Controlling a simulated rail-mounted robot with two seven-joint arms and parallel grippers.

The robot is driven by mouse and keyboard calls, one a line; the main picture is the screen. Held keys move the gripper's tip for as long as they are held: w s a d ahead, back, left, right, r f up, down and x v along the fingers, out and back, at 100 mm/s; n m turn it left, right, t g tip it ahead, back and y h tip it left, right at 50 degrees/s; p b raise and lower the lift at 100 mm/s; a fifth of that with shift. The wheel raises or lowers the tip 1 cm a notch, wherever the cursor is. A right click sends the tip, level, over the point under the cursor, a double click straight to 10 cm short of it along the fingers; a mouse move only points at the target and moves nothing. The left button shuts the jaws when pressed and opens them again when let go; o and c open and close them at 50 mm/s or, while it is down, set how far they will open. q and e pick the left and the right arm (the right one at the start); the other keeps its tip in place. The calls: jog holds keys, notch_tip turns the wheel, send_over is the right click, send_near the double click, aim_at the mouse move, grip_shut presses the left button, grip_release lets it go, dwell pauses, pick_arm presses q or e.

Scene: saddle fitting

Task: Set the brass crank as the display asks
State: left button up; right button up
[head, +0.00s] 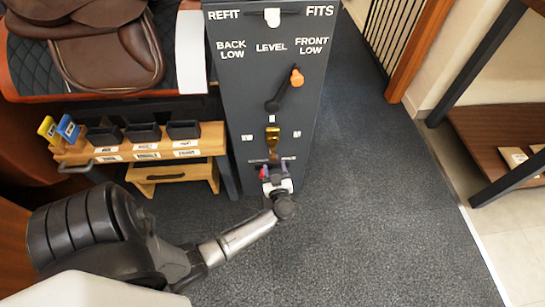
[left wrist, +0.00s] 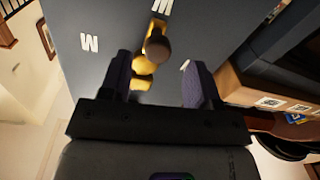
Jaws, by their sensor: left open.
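The brass crank (head: 272,136) is on the dark upright panel (head: 262,60), with small white marks above it and to each side. My left gripper (head: 275,172) is just below the crank in the head view. In the left wrist view, its two dark fingers (left wrist: 160,82) are apart, with the crank's brown knob (left wrist: 156,46) and brass body (left wrist: 143,68) ahead and between them; contact is not clear. Higher on the panel, a dark lever with an orange knob (head: 297,77) tilts up right towards "FRONT LOW". A white marker (head: 272,17) sits between "REFIT" and "FITS".
A wooden bench (head: 140,148) with several dark bins and blue and yellow tags stands left of the panel. A brown saddle (head: 105,55) lies behind it. A shelf (head: 500,140) stands at the right. Carpet to the panel's right is clear.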

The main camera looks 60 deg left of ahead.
aim_at(274, 160)
pick_arm(q)
jog(key=b+x, duration=0.2)
jog(key=x, duration=0.3)
jog(key=shift+w+f, duration=0.1)
jog(key=shift+w, duration=0.05)
jog(key=shift+w+a, duration=0.2)
jog(key=shift+a, duration=0.4)
jog(key=shift+b, duration=0.3)
jog(key=shift+c, duration=0.9)
grip_shut()
